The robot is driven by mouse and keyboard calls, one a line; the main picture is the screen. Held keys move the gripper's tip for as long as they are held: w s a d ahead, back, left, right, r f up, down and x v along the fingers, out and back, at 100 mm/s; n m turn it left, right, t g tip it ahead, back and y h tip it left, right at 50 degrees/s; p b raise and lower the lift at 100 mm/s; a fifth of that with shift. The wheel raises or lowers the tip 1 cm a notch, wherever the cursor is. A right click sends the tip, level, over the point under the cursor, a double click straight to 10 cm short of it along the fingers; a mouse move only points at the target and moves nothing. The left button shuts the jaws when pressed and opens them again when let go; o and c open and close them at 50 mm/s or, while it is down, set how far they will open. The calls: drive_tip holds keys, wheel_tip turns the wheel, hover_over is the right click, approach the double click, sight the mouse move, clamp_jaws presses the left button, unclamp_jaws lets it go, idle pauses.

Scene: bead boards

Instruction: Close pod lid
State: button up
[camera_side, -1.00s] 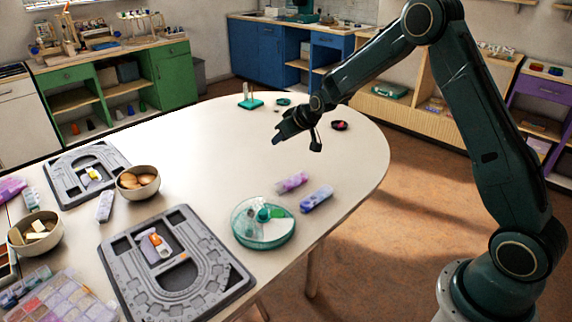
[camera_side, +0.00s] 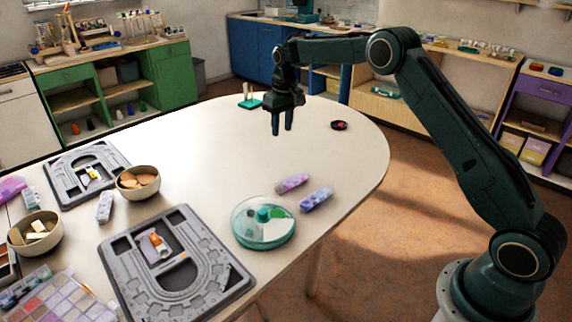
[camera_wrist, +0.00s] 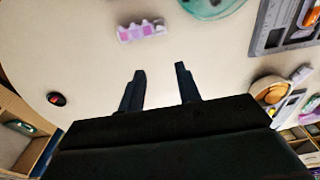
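A round, clear teal pod (camera_side: 262,236) sits on the table near its front edge. A teal lid with a darker green knob (camera_side: 264,214) appears to cover its top; I cannot tell whether it is fully seated. Part of the pod shows at the top edge of the wrist view (camera_wrist: 212,8). My gripper (camera_side: 282,131) hangs above the table behind the pod, well apart from it, fingers pointing down. In the wrist view my gripper (camera_wrist: 159,70) has its two fingers apart with nothing between them.
Two purple bead packs (camera_side: 292,183) (camera_side: 316,199) lie right of the pod. A grey bead board (camera_side: 225,285) lies to its left. A small dark dish (camera_side: 339,125) and a green stand (camera_side: 249,101) are farther back. The middle of the table is clear.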

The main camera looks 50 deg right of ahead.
drive_tip(key=shift+s+a+f+g, duration=0.1)
drive_tip(key=shift+s+f+g, duration=0.15)
drive_tip(key=shift+f, duration=0.7)
drive_tip(key=shift+s+a+f+g, duration=0.1)
drive_tip(key=shift+f+g, duration=0.15)
drive_tip(key=shift+f, duration=0.7)
drive_tip(key=shift+f, duration=0.1)
wheel_tip(320, 180, down, 14)
drive_tip(key=shift+d+r, duration=0.1)
drive_tip(key=shift+r, duration=0.1)
drive_tip(key=c, duration=0.7)
